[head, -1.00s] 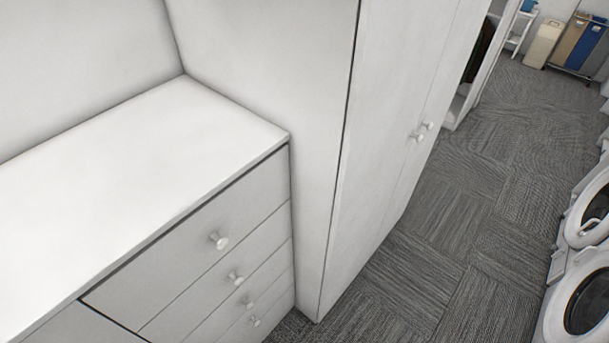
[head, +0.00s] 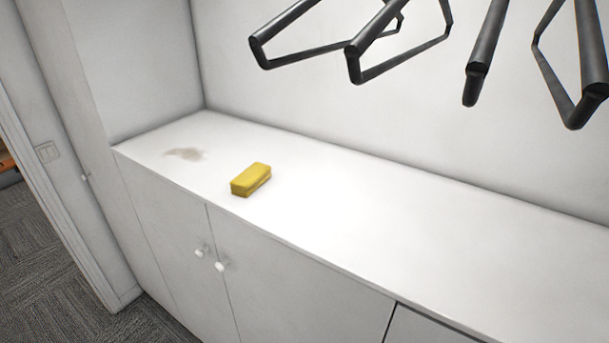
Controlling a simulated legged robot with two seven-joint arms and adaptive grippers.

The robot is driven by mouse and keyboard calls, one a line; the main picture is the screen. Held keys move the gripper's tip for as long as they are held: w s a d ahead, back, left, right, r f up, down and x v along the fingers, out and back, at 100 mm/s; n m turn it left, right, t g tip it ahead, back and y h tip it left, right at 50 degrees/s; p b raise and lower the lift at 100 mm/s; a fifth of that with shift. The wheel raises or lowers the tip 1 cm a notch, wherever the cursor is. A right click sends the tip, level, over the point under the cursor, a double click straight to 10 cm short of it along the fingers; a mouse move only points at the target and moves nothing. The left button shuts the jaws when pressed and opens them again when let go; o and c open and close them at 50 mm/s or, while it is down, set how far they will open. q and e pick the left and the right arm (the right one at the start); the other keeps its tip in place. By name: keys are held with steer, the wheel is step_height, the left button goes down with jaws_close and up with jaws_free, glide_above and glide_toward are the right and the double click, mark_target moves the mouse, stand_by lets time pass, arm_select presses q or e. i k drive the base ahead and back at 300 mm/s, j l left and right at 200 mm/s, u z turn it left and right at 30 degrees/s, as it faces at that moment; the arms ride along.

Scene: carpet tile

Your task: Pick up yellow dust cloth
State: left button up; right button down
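The yellow dust cloth (head: 250,179) lies folded into a small block on the white cabinet top, near its front edge and left of the middle of the head view. Nothing touches or covers it. Neither of my grippers shows in the head view.
The white countertop (head: 385,220) is mostly bare, with a brownish smudge (head: 186,154) left of the cloth. Black hangers (head: 375,38) hang above its right part. Walls stand behind and left. Cabinet doors with white knobs (head: 219,266) face front. Grey carpet (head: 40,285) lies lower left.

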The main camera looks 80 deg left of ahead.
mark_target(250, 179)
steer(key=u, duration=3.1)
